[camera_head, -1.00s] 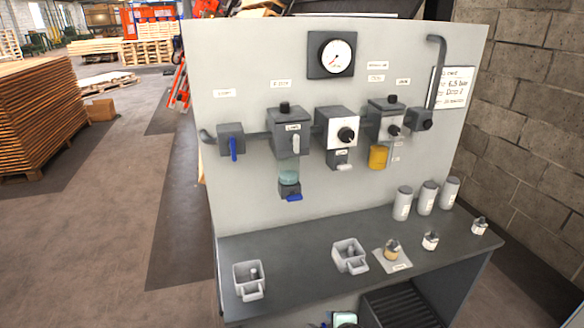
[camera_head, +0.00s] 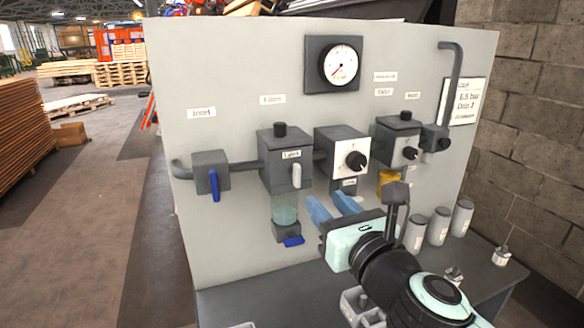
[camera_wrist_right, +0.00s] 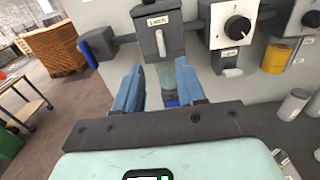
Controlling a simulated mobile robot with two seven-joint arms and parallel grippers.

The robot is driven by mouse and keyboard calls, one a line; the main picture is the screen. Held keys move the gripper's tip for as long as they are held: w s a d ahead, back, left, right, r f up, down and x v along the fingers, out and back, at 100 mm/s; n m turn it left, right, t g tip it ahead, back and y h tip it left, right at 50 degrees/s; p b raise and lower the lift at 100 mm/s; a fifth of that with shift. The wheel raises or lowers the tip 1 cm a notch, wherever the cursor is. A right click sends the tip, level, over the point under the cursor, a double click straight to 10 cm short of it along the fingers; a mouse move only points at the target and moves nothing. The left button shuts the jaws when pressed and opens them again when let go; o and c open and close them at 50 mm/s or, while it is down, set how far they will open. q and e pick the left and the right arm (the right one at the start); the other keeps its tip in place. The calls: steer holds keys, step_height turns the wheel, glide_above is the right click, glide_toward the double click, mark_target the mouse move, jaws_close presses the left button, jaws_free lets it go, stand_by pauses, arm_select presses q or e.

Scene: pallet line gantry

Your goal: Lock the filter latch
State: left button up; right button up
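The filter (camera_head: 277,170) is a dark grey box on the upright panel, with a black knob on top and a "Latch" label. Its latch is a pale lever (camera_head: 296,176) on the front, hanging straight down; it also shows in the right wrist view (camera_wrist_right: 160,43). A clear greenish bowl (camera_head: 284,210) with a blue-handled drain sits directly under the filter. My right gripper (camera_head: 330,206) has blue fingers, held apart and empty, below and right of the latch, pointing toward the panel. In the right wrist view (camera_wrist_right: 155,88) the bowl shows beyond the finger gap. My left gripper is out of view.
An inlet valve (camera_head: 211,172) with a blue handle is left of the filter. A regulator (camera_head: 342,152) with a black knob is close on its right. Grey canisters (camera_head: 438,226) stand on the dark bench (camera_head: 240,300). The panel's lower left is clear.

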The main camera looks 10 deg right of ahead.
mark_target(299, 173)
steer(key=w, duration=0.4)
steer(key=w+a+p, duration=0.1)
steer(key=w, duration=0.3)
steer(key=w+a, duration=0.1)
steer(key=w, duration=0.3)
steer(key=shift+w+a+p, duration=0.1)
steer(key=shift+a+p, duration=0.1)
steer(key=shift+p, duration=0.15)
jaws_close()
